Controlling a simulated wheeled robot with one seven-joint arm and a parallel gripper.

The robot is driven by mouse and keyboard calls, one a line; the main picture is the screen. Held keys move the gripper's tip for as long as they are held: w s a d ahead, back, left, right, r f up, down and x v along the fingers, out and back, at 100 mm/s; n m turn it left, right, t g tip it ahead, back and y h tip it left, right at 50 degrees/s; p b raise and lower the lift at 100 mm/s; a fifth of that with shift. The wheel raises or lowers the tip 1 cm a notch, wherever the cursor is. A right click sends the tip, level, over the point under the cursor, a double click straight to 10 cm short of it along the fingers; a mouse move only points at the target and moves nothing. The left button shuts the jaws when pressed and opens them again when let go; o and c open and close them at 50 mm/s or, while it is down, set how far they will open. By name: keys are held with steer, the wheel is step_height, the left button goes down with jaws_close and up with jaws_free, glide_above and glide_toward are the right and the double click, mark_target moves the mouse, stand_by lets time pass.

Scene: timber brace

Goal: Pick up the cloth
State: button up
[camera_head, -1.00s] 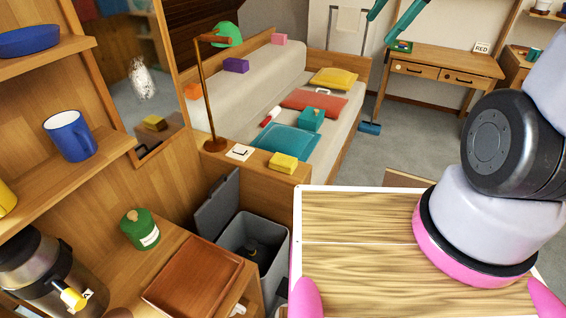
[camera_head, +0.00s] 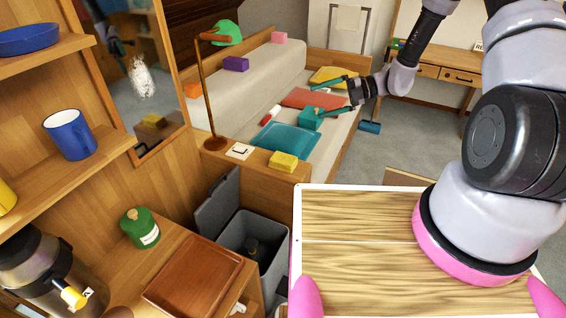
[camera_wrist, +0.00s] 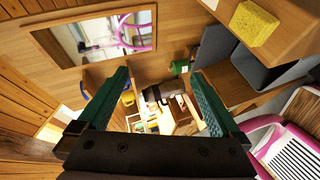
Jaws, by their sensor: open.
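A yellow, spongy-looking block (camera_head: 283,161) lies on the wooden ledge at the foot of the bed. It may be the cloth, but I cannot tell for sure. It also shows in the wrist view at the upper right (camera_wrist: 255,22). My gripper (camera_head: 318,100) is open, with green fingers, in front of the bed in the head view, higher and further back than the yellow block. In the wrist view its fingers (camera_wrist: 161,78) are spread with nothing held between them. The yellow block lies outside the fingers, to their right.
A mirror (camera_head: 165,132) with a white smudge hangs at the left. Below are an open grey bin (camera_head: 238,232), a brown tray (camera_head: 193,274) and a green jar (camera_head: 140,228). A pale sheet hangs behind (camera_head: 346,18).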

step_height(320, 180, down, 13)
steer(key=a+m+t+y, duration=0.2)
steer(key=m+t, duration=0.1)
steer(key=m, duration=0.8)
steer(key=m+t, duration=0.5)
steer(key=m, duration=0.5)
glide_toward(271, 156)
steer(key=x, duration=0.3)
steer(key=w+x, duration=0.1)
steer(key=x, duration=0.1)
steer(key=shift+w+f, duration=0.1)
steer(key=shift+f, duration=0.2)
steer(key=c, duration=1.2)
steer(key=shift+o, duration=0.2)
step_height(271, 156, up, 10)
